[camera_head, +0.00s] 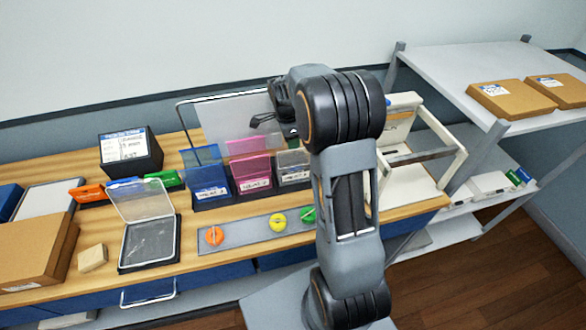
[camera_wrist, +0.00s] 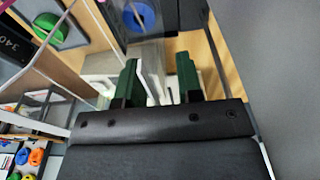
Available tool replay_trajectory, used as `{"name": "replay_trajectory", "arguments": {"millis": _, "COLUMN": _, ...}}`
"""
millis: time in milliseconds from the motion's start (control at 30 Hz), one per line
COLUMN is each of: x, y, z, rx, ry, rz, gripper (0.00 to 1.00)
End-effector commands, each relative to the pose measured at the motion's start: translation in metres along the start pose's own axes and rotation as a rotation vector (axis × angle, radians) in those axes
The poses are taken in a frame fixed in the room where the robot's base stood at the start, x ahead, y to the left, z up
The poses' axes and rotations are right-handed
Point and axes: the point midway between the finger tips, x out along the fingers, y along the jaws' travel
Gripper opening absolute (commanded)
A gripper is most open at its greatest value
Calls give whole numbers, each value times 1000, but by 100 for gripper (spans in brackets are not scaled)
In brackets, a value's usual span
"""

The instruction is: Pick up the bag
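I cannot make out a clear bag in either view. My gripper (camera_wrist: 158,82) shows in the wrist view with its two green fingers apart. A thin pale, see-through panel and white parts show between and behind the fingers; I cannot tell whether any finger touches them. In the head view my arm reaches over the right part of the wooden counter (camera_head: 205,265), and its wrist hangs in front of a large clear panel in a wire frame (camera_head: 225,122). The fingers are mostly hidden there.
Blue, pink and clear labelled holders (camera_head: 250,174) stand below the panel. A grey strip (camera_head: 248,231) holds orange, yellow and green round pieces. A white frame (camera_head: 447,152) stands at right. A clear-lidded tray (camera_head: 148,242) and a cardboard box (camera_head: 35,250) are left.

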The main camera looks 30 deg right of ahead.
Motion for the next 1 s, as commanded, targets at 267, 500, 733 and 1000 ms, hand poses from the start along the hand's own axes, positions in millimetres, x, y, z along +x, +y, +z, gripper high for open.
{"name": "replay_trajectory", "arguments": {"millis": 267, "x": 1, "y": 0, "z": 0, "rx": 0, "ry": 0, "rz": 0, "gripper": 33}}
{"name": "replay_trajectory", "arguments": {"millis": 500, "x": 1, "y": 0, "z": 0, "rx": 0, "ry": 0, "rz": 0, "gripper": 22}}
{"name": "replay_trajectory", "arguments": {"millis": 733, "x": 1, "y": 0, "z": 0, "rx": 0, "ry": 0, "rz": 0, "gripper": 0}}
{"name": "replay_trajectory", "arguments": {"millis": 1000, "x": 1, "y": 0, "z": 0, "rx": 0, "ry": 0, "rz": 0, "gripper": 0}}
